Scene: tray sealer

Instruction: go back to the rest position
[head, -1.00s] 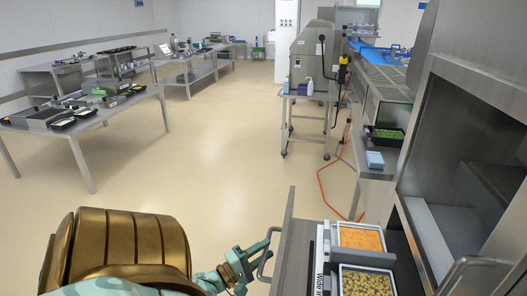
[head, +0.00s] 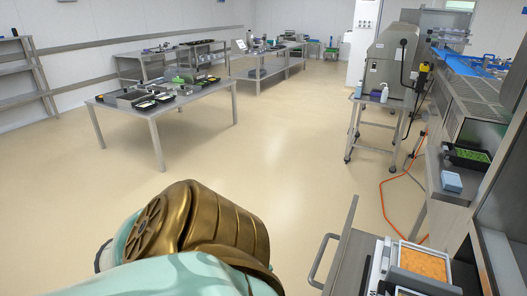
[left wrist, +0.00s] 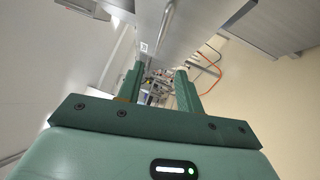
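My left gripper (left wrist: 158,72) shows in the left wrist view with its two green fingers apart and nothing between them. It is out of the head view, where my bronze and mint left arm fills the lower left. The sealer's drawer (head: 352,248), with its bar handle (head: 320,262), stands at the lower right of the head view, clear of my arm there. Orange food (head: 424,263) fills a tray in it. The tray nearer me is mostly cut off. My right gripper is not in view.
A steel table (head: 157,110) with black trays stands at the left. A wheeled machine (head: 390,65) stands at the back right. An orange cable (head: 386,200) lies on the floor by the right-hand bench. The middle floor (head: 290,140) is clear.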

